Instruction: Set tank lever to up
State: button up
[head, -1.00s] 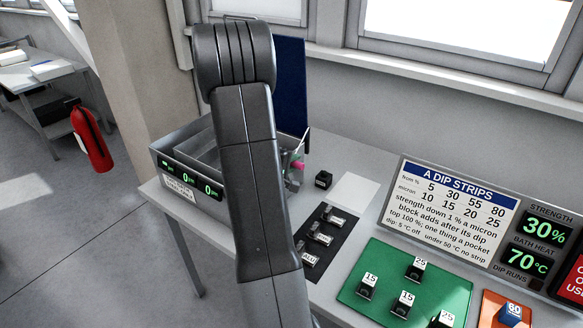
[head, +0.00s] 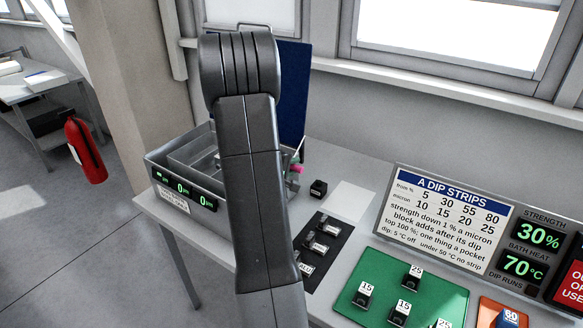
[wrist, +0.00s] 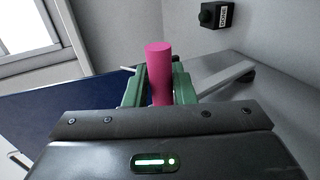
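A pink cylindrical handle (wrist: 159,75) stands between the green fingers of my gripper (wrist: 159,90) in the wrist view. The fingers appear to press it from both sides. In the head view the pink handle (head: 295,168) shows as a small tip at the right end of the grey tank (head: 166,170), just beside my dark arm. My arm hides part of the tank, and the gripper is mostly hidden there. The base of the handle is hidden in the wrist view, so I cannot tell its up or down setting.
A small black box (head: 318,188), labelled DONE in the wrist view (wrist: 217,15), sits right of the tank. A dark blue panel (head: 293,90) stands behind. Right are a black mat (head: 333,250), green mat (head: 385,275) with labelled blocks, and a dip-strip sign (head: 447,222).

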jog(key=shift+o, duration=1.4)
jog(key=shift+w+d, duration=0.1)
jog(key=v, duration=1.4)
jog(key=x, duration=1.4)
jog(key=shift+f, duration=0.1)
